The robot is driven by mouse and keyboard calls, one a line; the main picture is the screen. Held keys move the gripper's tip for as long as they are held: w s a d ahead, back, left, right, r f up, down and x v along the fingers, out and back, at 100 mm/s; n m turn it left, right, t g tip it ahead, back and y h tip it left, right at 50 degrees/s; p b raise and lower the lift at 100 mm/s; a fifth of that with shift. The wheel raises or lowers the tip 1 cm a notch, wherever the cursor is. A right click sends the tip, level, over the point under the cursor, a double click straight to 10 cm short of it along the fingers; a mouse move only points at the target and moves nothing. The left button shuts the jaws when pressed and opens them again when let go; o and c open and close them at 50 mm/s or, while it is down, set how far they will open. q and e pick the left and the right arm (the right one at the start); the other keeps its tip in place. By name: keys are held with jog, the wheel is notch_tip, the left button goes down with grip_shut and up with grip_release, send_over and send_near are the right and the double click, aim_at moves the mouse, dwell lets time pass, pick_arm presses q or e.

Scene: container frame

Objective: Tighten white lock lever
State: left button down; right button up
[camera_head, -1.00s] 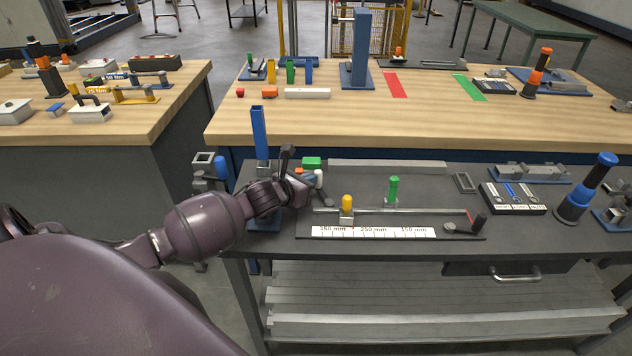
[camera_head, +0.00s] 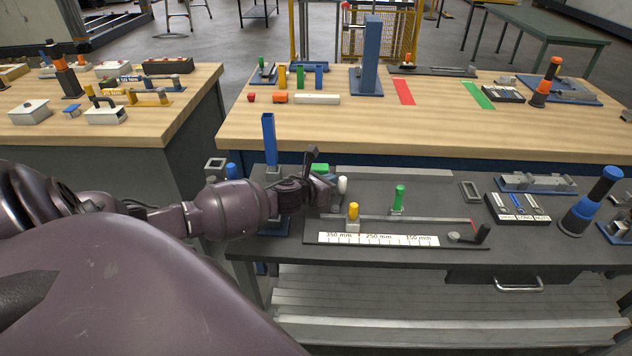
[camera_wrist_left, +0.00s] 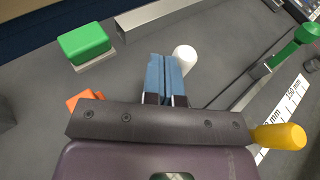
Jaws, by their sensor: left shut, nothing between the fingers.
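The white lock lever (camera_head: 342,186) stands at the left end of the length-stop fixture on the dark bench. Its round white top also shows in the left wrist view (camera_wrist_left: 184,57). My left gripper (camera_head: 331,187) is just left of it in the head view. In the left wrist view its blue fingers (camera_wrist_left: 166,74) are shut together, with nothing between them. The fingertips lie right beside the white top and seem to touch it. The lever's lower part is hidden. My right gripper is not in view.
A yellow knob (camera_head: 353,211) and a green knob (camera_head: 399,198) stand on the fixture's rail, right of my gripper. A green block (camera_wrist_left: 85,43) and an orange piece (camera_wrist_left: 84,99) lie left of the fingers. A blue post (camera_head: 269,140) rises behind my left arm.

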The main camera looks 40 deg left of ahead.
aim_at(340, 182)
pick_arm(q)
jog(key=shift+w+d+r+p, duration=0.1)
jog(key=shift+w+d+p, duration=0.6)
jog(key=shift+w+d, duration=0.25)
jog(key=shift+d, duration=0.3)
dwell(0.5)
dwell(0.7)
